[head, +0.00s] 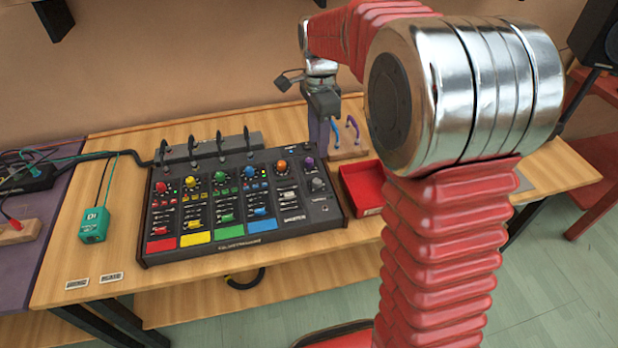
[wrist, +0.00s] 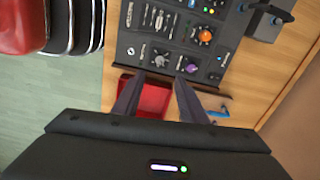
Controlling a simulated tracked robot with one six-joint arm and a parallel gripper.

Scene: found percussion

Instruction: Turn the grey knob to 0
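The grey knob (head: 317,184) is on the right end of the black mixer panel (head: 330,208), below the purple knob (head: 308,163). In the wrist view the grey knob (wrist: 160,59) shows just beyond and between my fingertips, with the purple knob (wrist: 192,68) to its right. Its pointer and scale are too small to read. My gripper (head: 320,140) hangs behind the mixer's right end in the head view, fingers down. In the wrist view my gripper (wrist: 160,76) has its two fingers apart with nothing between them. It does not appear to touch the knob.
A red tray (head: 363,188) stands right of the mixer and shows below the fingers in the wrist view (wrist: 152,98). A small wooden block with blue and purple hooks (head: 346,150) stands behind it. A teal box (head: 95,225) is left of the mixer.

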